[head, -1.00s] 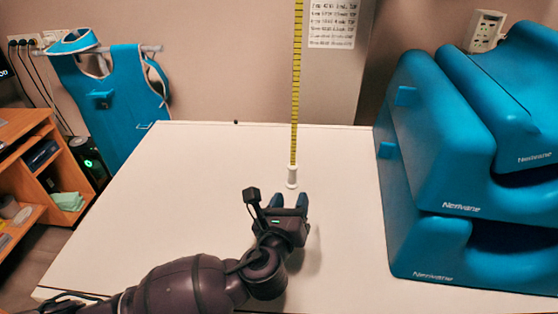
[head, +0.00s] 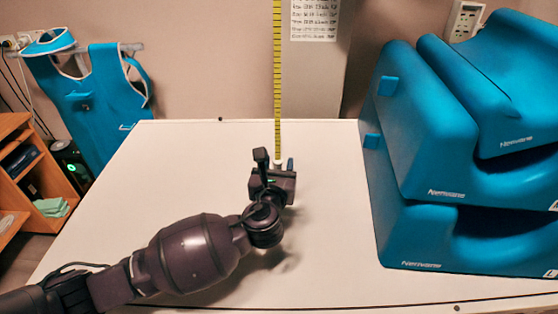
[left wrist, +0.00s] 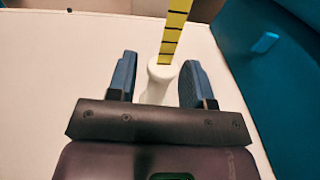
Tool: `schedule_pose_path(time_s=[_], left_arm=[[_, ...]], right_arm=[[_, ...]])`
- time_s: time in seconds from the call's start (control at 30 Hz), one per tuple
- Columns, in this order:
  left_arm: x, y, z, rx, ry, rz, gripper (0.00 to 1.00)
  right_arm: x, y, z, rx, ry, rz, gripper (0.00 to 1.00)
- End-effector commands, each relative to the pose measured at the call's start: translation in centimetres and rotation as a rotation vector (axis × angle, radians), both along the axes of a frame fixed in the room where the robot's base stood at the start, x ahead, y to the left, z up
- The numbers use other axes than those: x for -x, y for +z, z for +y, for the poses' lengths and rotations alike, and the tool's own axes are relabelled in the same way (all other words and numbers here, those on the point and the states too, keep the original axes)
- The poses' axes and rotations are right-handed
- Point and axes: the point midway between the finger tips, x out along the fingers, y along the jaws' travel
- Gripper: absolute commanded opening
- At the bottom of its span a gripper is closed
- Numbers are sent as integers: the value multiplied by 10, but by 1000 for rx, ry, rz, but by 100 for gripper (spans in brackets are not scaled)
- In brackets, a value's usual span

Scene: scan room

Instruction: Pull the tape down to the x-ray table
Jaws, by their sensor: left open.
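The yellow tape (head: 277,80) hangs straight down over the white x-ray table (head: 160,215), with black marks along it. Its white end piece (left wrist: 160,82) shows in the left wrist view, at the bottom of the tape (left wrist: 174,32). My left gripper (head: 275,165) is open, with the end piece between its two blue fingers, which also show in the left wrist view (left wrist: 156,82). I see a gap on each side, so the fingers are not closed on it. In the head view the gripper hides most of the end piece. My right gripper is not in view.
Large blue foam blocks (head: 425,130) are stacked on the right side of the table. The table's left half is clear.

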Motion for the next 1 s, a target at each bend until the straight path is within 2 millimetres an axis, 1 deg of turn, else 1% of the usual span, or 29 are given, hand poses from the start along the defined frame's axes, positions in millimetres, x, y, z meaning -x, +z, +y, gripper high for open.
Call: schedule_pose_path(time_s=[0.1,0.2,0.53,0.57,0.8,0.87,1.0], left_arm=[[-12,-1,-2,-1,1,0,47],[-18,-1,-3,0,1,1,47],[-21,0,-3,0,0,1,47],[-21,0,-3,0,0,1,45],[-21,0,-3,0,0,1,8],[-21,0,-3,0,0,1,0],[-20,-1,-3,0,0,1,0]], right_arm=[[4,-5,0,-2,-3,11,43],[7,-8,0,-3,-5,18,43],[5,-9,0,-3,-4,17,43],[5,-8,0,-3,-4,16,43],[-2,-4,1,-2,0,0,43],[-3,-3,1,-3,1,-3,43],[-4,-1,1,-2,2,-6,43]])
